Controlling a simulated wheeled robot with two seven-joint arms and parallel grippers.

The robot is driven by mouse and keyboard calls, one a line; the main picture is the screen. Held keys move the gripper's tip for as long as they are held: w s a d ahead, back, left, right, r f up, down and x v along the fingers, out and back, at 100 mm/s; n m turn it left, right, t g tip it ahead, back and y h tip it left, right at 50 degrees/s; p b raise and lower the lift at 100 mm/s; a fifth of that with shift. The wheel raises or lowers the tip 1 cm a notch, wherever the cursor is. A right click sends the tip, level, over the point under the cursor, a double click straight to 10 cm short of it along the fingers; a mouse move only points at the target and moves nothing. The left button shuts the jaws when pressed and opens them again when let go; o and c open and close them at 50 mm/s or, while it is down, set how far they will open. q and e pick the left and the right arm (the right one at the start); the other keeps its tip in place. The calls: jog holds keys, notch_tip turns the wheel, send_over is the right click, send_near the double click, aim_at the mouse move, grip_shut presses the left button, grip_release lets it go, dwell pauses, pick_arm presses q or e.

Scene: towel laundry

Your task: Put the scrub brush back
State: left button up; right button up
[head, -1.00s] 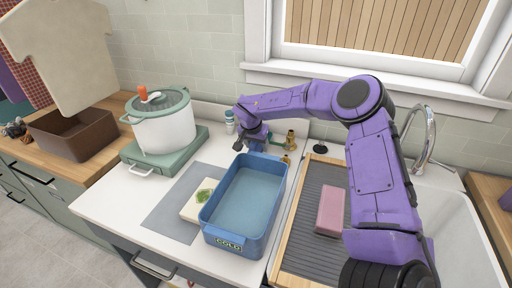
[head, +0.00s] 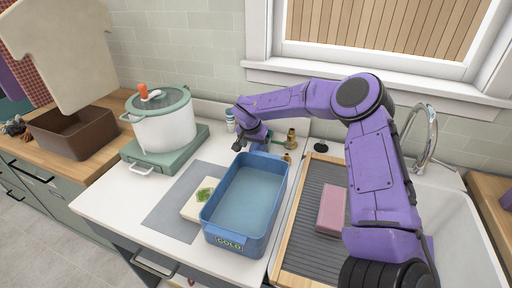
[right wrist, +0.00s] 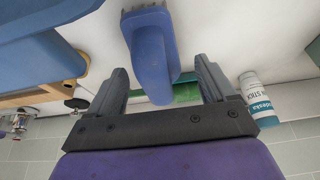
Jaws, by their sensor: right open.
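The scrub brush (right wrist: 150,55) is blue and shows in the right wrist view, with short bristles at the top edge of the picture. Its rounded end lies between the two spread fingers of my right gripper (right wrist: 165,82), with gaps on both sides. In the head view my right gripper (head: 246,143) is low over the counter behind the blue tub (head: 229,246) marked COLD. There the brush is mostly hidden by the gripper and arm. My left gripper is not in view.
A white pot (head: 166,129) stands on a green hob left of the gripper. A small bottle (right wrist: 262,100) and a green object (right wrist: 186,91) are close by. A pink block (head: 332,208) lies on the ribbed drainboard (head: 302,245). The tap (head: 424,135) is at right.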

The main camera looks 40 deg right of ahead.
jog(key=b+v, duration=0.1)
jog(key=v, duration=1)
jog(key=shift+a, duration=0.1)
jog(key=p+x, duration=0.1)
jog(key=x, duration=1.1)
jog(key=shift+f, duration=0.1)
notch_tip(320, 180, up, 6)
jog(key=shift+r+b, duration=0.1)
jog(key=shift+b, duration=0.3)
jog(key=shift+r, duration=0.3)
